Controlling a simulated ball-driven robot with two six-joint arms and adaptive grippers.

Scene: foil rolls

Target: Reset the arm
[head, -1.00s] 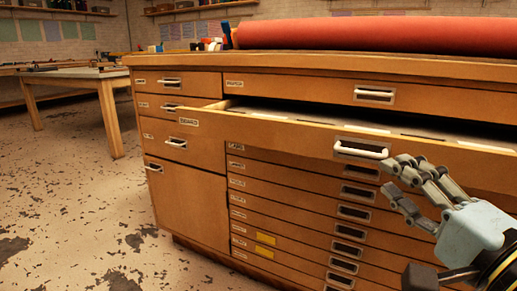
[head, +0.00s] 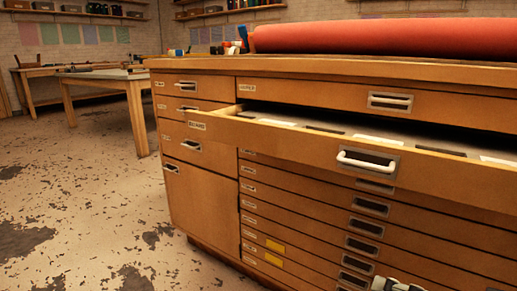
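The wide upper drawer (head: 290,140) of the wooden cabinet stands pulled out. Its white bar handle (head: 366,162) is free, with nothing touching it. Flat light and dark pieces (head: 375,139) show inside the drawer. Only a small pale and black part of my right arm or gripper (head: 396,285) shows at the bottom edge, below the drawer and apart from its handle. Its fingertips cannot be made out. My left gripper is not in view.
A red roll (head: 390,37) lies on the cabinet top (head: 200,64). Below the open drawer are several shut shallow drawers (head: 315,222). A wooden table (head: 135,88) stands at the back left. The worn floor on the left is clear.

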